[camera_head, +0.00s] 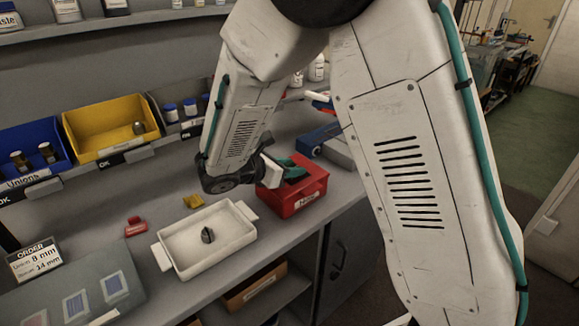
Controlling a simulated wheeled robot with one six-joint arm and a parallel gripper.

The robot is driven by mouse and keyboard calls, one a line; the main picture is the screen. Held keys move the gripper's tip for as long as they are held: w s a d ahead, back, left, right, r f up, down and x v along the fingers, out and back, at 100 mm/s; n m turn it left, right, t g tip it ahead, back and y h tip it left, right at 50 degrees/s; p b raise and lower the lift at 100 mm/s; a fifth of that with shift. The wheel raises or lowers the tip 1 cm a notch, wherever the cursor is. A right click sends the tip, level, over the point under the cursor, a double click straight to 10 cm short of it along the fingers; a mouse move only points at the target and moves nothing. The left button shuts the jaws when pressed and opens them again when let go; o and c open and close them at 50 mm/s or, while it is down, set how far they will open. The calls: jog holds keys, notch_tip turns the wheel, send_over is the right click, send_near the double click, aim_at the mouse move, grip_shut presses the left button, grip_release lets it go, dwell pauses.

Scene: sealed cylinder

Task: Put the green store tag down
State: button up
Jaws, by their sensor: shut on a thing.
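My gripper (268,172) is low over the counter at the centre of the head view, partly hidden by my own wrist. It is shut on the green store tag (292,167). The tag is at the top of an open red box (303,198) with a white label on its front. I cannot tell whether the tag touches the box.
A white tray (178,236) with a dark fitting (207,235) stands left of the red box. Blue (38,135) and yellow (88,118) bins line the back. A blue-grey case (318,140) stands behind the box.

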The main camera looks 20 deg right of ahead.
jog(key=shift+f, duration=0.2)
jog(key=o, duration=0.9)
jog(key=shift+o, duration=0.2)
